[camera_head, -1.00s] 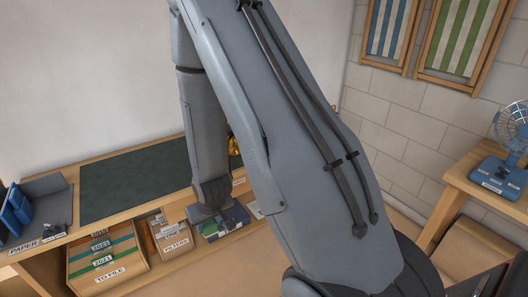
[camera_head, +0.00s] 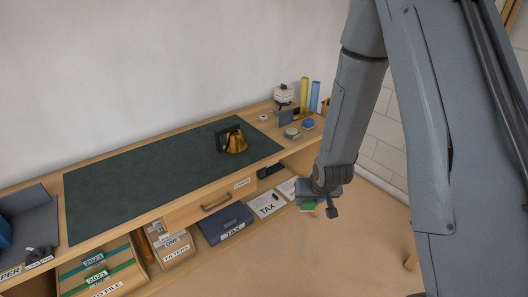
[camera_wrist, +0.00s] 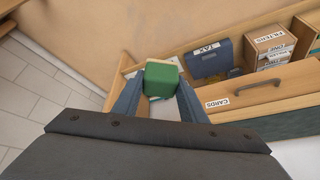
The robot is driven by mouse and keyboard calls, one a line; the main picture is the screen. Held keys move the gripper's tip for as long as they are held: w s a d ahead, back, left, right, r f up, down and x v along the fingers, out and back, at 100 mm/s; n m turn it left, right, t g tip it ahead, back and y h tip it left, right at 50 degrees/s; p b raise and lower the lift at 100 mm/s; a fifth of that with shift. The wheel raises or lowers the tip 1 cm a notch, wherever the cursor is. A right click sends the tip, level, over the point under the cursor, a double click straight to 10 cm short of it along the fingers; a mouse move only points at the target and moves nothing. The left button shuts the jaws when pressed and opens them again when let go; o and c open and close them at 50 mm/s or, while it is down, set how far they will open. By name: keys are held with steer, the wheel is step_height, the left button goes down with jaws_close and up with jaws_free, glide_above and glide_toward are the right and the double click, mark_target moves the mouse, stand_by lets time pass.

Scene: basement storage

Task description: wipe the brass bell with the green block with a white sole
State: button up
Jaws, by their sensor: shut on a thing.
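The brass bell (camera_head: 236,145) sits on the dark green mat (camera_head: 130,185) on the desk, with a dark part at its left side. My gripper (camera_head: 309,203) is in front of the desk's right part, to the right of the bell and lower in the picture, apart from it. It is shut on the green block (camera_wrist: 163,78), which shows between the two fingers in the wrist view. The bell is not in the wrist view.
A blue TAX binder (camera_head: 224,223) and boxes stand on the shelf under the desk. A drawer (camera_head: 212,204) labelled CARDS has a dark handle. Yellow and blue upright things (camera_head: 309,95) stand at the desk's right end. Open floor lies in front.

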steer(key=w+a+r+t+y+b, duration=0.1)
steer(key=w+a+t+y+b, duration=0.1)
steer(key=w+a+b, duration=0.3)
steer(key=w+a+r+m+t+y+b, duration=0.1)
steer(key=w+a+t+y+b, duration=0.1)
steer(key=w+a+t+b, duration=0.3)
steer(key=w+a+r+m+t+y+b, duration=0.1)
steer(key=w+a+t+b, duration=0.3)
steer(key=w+a, duration=0.5)
steer(key=shift+w+a+r+y+b, duration=0.1)
steer(key=shift+w+r+y+b, duration=0.1)
steer(key=shift+w+b, duration=0.4)
steer(key=shift+w+a+r+y+b, duration=0.15)
steer(key=shift+w+b, duration=0.1)
steer(key=shift+w, duration=0.6)
steer(key=shift+w+d+r+y+b, duration=0.1)
steer(key=shift+w+r+y+b, duration=0.1)
steer(key=shift+w+b, duration=0.4)
steer(key=shift+w+a+f+b, duration=0.3)
steer(key=shift+w+a+b, duration=0.15)
steer(key=shift+w, duration=0.3)
steer(key=shift+w+a+f+b, duration=0.35)
steer(key=shift+w+a, duration=0.25)
steer(key=shift+w, duration=0.2)
steer(key=shift+w+a+f+b, duration=0.3)
steer(key=shift+w+a+b, duration=0.15)
steer(key=shift+w, duration=0.3)
steer(key=shift+w+a+f+b, duration=0.35)
steer(key=shift+w+a+b, duration=0.2)
steer(key=shift+w, duration=0.2)
